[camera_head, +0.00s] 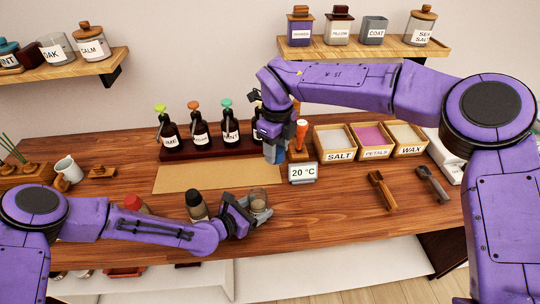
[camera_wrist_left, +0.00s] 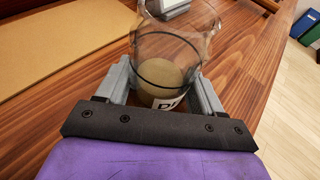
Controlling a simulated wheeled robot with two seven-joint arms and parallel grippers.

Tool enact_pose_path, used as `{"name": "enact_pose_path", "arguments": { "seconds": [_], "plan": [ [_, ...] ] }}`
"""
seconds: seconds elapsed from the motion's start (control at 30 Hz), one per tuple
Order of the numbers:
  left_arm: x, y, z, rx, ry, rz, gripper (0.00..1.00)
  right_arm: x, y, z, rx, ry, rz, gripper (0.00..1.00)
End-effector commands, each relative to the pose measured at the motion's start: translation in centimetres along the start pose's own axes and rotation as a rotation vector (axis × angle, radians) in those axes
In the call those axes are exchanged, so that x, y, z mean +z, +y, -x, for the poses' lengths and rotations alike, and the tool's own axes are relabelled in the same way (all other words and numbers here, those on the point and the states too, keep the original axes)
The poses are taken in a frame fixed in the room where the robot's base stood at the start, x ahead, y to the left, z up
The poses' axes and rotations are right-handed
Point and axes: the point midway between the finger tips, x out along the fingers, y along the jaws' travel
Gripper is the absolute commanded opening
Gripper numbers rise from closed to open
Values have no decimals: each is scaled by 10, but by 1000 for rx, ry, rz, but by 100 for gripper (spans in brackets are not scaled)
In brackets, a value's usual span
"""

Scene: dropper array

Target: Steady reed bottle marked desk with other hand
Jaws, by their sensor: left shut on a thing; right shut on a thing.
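The reed bottle (camera_head: 259,204) is a clear glass vessel near the front of the wooden table. In the left wrist view the bottle (camera_wrist_left: 165,65) holds beige contents, and its white label is partly hidden, with only its first letters showing. My left gripper (camera_head: 240,212) is shut on it, with one grey finger on each side (camera_wrist_left: 164,88). My right gripper (camera_head: 274,150) points down above the table, behind the bottle and apart from it. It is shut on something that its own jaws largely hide.
Dropper bottles (camera_head: 200,134) stand in a dark rack behind a tan mat (camera_head: 218,178). A temperature display (camera_head: 302,173) and an orange-topped item (camera_head: 301,134) are near my right gripper. Labelled boxes (camera_head: 335,142) and two scoops (camera_head: 382,190) lie right. Dark-capped bottle (camera_head: 196,205) stands left of my left gripper.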

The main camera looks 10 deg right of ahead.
Motion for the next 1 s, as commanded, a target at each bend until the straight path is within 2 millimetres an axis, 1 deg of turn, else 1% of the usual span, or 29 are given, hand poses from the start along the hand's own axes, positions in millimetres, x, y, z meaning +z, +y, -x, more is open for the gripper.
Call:
{"name": "enact_pose_path", "arguments": {
  "seconds": [0.1,0.33,0.37,0.4,0.43,0.7,0.77,0.87,1.0],
  "plan": [
    [1,0,0,0,-1,0,6,-1,-7,3,0,-1,-1,9],
    [1,0,0,0,-1,0,6,-1,-8,4,0,0,0,9],
    [1,0,0,0,-1,0,73,-1,-8,4,0,0,0,9],
    [1,0,0,0,-1,0,86,-1,-8,4,0,0,0,9],
    [0,0,0,0,-1,0,96,-1,-8,4,0,0,0,9],
    [0,0,0,0,0,0,97,-1,-7,4,1,0,0,9],
    [0,1,3,1,0,0,97,-1,-7,4,1,0,0,9],
    [0,2,17,2,-1,1,97,-1,-7,4,1,0,0,9],
    [1,2,53,4,-1,4,97,-1,-7,4,1,0,0,9]
  ]
}}
